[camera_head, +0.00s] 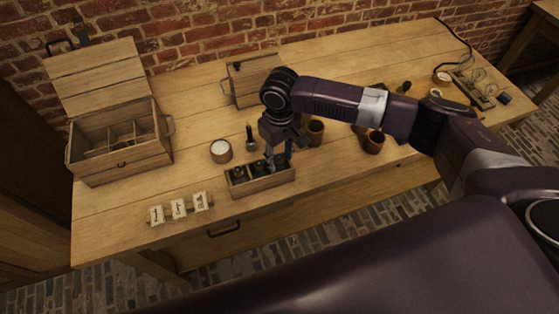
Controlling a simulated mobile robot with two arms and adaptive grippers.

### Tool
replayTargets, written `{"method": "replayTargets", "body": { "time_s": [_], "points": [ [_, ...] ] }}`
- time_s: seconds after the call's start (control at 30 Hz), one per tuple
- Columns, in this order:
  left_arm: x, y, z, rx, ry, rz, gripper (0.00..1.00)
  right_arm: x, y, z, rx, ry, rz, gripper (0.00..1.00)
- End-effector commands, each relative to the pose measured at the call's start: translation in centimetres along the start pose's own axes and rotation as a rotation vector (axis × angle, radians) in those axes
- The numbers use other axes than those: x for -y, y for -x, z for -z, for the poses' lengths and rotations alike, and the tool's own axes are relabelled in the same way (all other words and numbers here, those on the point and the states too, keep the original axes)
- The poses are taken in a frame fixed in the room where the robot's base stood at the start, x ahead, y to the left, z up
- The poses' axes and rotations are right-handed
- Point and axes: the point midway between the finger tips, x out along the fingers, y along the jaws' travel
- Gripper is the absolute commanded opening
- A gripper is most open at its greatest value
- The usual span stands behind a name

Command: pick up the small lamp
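My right gripper (279,160) points down at a small wooden tray (262,185) near the front of the table. The tray holds several dark, round-topped items (260,167). The fingertips are at or just above the tray's right part; whether they touch or hold anything is too small to tell. I cannot make out the small lamp for certain. A small wooden board (473,92) with thin round fittings stands at the far right, too small to identify. My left gripper is not in view.
An open compartmented wooden chest (122,153) stands at left, a closed wooden box (250,80) behind my gripper. A white-filled jar (221,151), brown cups (316,132) and numbered cards (179,207) stand nearby. My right arm crosses above the table's right half.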

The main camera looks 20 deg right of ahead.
Motion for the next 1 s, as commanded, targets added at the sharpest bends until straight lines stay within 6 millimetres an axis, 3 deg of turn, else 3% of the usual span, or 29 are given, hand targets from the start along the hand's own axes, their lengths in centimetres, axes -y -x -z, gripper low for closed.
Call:
{"method": "replayTargets", "body": {
  "time_s": [0.1,0.43,0.77,1.0],
  "points": [
    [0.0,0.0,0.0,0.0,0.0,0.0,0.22,0.0,0.0,0.0,0.0,0.001,0.0,0.37],
    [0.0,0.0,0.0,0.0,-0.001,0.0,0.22,0.0,0.0,0.0,0.0,0.001,0.0,0.0],
    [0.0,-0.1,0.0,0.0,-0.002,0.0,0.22,0.0,0.2,0.0,-0.001,0.0,0.0,0.0],
    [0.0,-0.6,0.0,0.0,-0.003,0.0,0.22,0.0,2.4,0.1,-0.003,0.002,0.0,0.0]
  ]
}}
